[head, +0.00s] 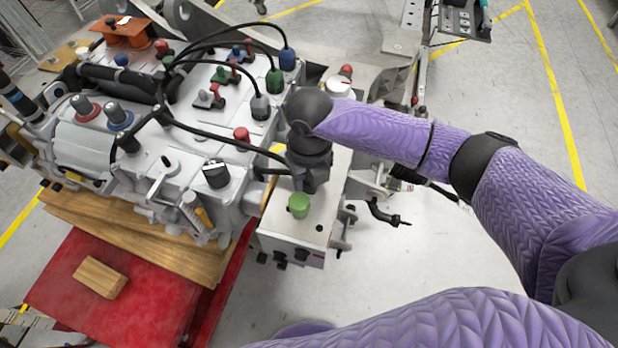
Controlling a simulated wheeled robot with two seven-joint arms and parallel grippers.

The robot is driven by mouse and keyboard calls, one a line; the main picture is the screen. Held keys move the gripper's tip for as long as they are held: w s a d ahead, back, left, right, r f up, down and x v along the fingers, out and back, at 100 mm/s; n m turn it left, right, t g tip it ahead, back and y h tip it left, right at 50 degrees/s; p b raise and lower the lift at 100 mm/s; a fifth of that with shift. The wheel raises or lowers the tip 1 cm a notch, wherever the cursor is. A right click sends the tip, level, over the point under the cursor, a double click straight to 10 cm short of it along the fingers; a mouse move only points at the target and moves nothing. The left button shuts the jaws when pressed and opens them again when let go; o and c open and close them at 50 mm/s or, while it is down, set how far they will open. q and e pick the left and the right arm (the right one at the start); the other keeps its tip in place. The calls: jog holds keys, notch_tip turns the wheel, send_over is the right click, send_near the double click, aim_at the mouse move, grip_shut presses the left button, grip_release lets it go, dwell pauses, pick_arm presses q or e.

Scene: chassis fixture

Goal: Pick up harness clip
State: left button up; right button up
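No part is clearly identifiable as the harness clip. Black harness cables (238,27) arch over the grey machine (85,140) and end in a blue connector (287,58), a green connector (274,80) and a grey connector (260,107). Another cable runs toward my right gripper (309,183), which hides its end. The gripper points down over the light box at the machine's right side, just behind a green knob (299,205). Its fingers are dark and mostly hidden, so I cannot tell whether they hold anything. My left gripper is out of view.
Small clip-like parts, one with a grey top (207,99), sit on the machine's top. A wooden block (100,278) lies on a red platform (150,300) at the lower left. A black lever (385,214) sticks out right of the light box (290,240). Open floor lies farther right.

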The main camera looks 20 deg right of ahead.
grip_shut()
notch_tip(320, 180, up, 9)
jog(key=p, duration=0.3)
jog(key=shift+r, duration=0.55)
